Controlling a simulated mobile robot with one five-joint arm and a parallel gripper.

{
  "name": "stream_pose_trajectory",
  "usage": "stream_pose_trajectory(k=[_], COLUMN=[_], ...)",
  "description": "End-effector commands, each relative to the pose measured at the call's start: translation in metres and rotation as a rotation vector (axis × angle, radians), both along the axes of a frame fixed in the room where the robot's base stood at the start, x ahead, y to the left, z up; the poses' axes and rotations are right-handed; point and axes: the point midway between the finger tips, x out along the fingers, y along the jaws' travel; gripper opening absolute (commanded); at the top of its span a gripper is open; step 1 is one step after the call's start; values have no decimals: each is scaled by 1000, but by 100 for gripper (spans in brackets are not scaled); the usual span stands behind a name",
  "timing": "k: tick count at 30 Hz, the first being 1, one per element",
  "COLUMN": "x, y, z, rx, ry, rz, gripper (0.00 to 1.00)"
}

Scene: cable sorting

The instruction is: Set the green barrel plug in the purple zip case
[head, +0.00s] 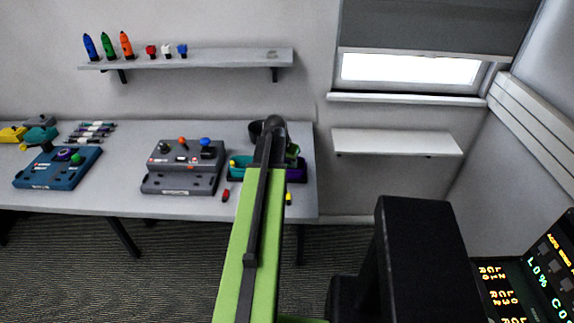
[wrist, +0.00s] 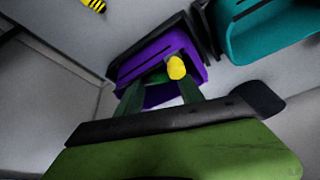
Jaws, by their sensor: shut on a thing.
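The purple zip case (wrist: 128,68) lies just past my fingertips in the wrist view, with a dark slot along its top. In the head view the purple case (head: 298,174) shows at the table's right end, partly hidden by my arm. My gripper (wrist: 161,83) is over the near part of the case, its fingers shut on the green barrel plug (wrist: 157,77). Only a little of the plug's green shows between the fingers. A yellow cylinder (wrist: 176,68) shows by the right fingertip; I cannot tell whether it belongs to the plug. Contact between plug and case is unclear.
A teal case (wrist: 265,35) stands to the right of the purple one. A yellow-and-black striped piece (wrist: 93,5) lies apart. A grey control box (head: 180,185), a red piece (head: 226,195) and a blue box (head: 58,170) are on the table to the left.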

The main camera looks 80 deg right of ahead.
Motion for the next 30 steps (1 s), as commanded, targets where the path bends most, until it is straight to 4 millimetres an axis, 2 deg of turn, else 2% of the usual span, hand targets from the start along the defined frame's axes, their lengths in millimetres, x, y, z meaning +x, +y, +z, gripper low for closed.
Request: stream_pose_trajectory(k=[10,11,13,25,30], x=[0,0,0,-1,-1], y=[0,0,1,1,1], z=[-9,-9,-9,-10,1], rx=[1,2,2,4,4], ry=[-1,-1,-1,-2,-2], rz=[-1,-2,-2,-4,-4], gripper=[6,46,54,54,54])
